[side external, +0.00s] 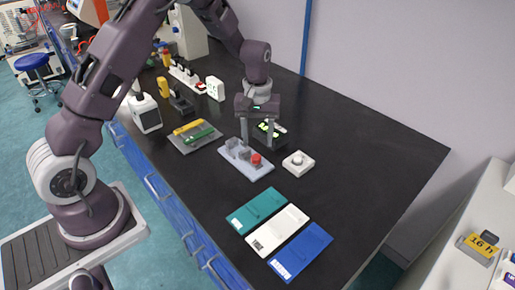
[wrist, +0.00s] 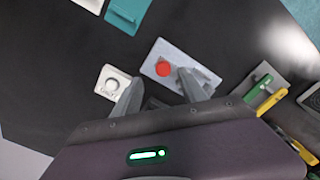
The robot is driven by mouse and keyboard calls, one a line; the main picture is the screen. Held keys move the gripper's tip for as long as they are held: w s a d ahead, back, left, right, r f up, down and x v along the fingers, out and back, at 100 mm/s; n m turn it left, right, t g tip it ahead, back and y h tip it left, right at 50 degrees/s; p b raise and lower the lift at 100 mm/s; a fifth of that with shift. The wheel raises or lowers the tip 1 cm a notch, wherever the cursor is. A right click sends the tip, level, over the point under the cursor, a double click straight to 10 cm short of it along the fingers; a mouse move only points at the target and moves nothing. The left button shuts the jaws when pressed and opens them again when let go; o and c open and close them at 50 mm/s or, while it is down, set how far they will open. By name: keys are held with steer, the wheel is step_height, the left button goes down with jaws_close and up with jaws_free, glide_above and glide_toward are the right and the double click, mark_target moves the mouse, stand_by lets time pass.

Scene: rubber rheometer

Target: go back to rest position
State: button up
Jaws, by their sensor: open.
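My gripper (side external: 257,140) points down above the black bench, with its two grey fingers apart and nothing between them. It hangs just behind a light grey panel (side external: 237,166) that carries a red button (side external: 256,158) and clear covers. In the wrist view the open fingers (wrist: 160,84) overlap the near side of that panel (wrist: 178,56), and the red button (wrist: 163,68) shows between them. A white box with a round knob (side external: 298,164) stands to the right of the panel. It also shows in the wrist view (wrist: 113,84), beside the left finger.
Teal (side external: 257,209), white (side external: 277,230) and blue (side external: 300,251) plates lie along the front of the bench. A grey tray (side external: 207,142) holds yellow and green tools. The right side of the bench is clear.

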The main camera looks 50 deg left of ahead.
steer(key=s+d+r+m+t, duration=0.1)
steer(key=s+d+r+m, duration=0.15)
steer(key=s+r, duration=0.45)
steer(key=s+d+r+m+t, duration=0.2)
steer(key=s+d+r, duration=0.15)
steer(key=r, duration=0.85)
steer(key=s+r+m+t, duration=0.1)
steer(key=s+m, duration=0.1)
steer(key=s, duration=0.7)
steer(key=s+d+r+m+t, duration=0.1)
steer(key=s+r+m, duration=0.1)
steer(key=s, duration=0.6)
steer(key=shift+s+d+r+t, duration=0.2)
steer(key=shift+s+d+t, duration=0.1)
steer(key=shift+s, duration=0.1)
